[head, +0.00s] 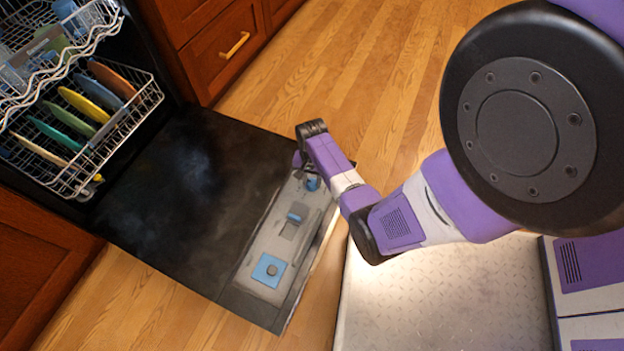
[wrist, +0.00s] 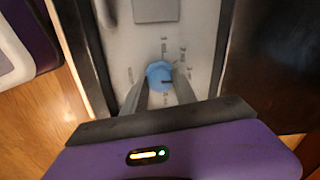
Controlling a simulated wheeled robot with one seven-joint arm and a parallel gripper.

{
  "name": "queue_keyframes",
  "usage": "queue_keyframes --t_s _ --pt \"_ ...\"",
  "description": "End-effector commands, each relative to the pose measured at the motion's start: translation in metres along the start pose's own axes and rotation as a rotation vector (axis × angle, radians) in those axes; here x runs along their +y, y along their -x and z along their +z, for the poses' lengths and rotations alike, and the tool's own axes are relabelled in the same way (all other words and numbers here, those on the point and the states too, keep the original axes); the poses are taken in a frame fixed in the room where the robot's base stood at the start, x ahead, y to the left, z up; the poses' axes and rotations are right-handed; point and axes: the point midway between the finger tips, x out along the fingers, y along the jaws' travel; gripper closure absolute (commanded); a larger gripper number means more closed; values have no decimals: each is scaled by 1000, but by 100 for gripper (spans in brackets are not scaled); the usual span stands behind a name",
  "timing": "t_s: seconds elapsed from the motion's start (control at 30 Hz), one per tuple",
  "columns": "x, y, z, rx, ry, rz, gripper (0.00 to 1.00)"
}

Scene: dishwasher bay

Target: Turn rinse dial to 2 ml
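The rinse dial is a small round blue knob (wrist: 160,76) with a dark pointer line, set in the grey panel on the inner face of the open dishwasher door. Whether the fingers touch the dial is hard to tell. In the head view the dial (head: 312,183) shows at the far end of the panel, beside my gripper, which my wrist mostly hides.
The dishwasher door (head: 190,190) lies open and flat. Racks with colourful plates (head: 85,105) are pulled out at the left. Wooden cabinets (head: 225,45) flank the dishwasher.

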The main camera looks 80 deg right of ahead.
Motion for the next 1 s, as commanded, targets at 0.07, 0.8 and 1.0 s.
queue_keyframes --t_s 0.07,0.8,1.0 --pt "0 0 0 0 0 0 100" --pt "-1 3 0 -1 326 0 100" --pt "0 2 1 -2 479 0 100"
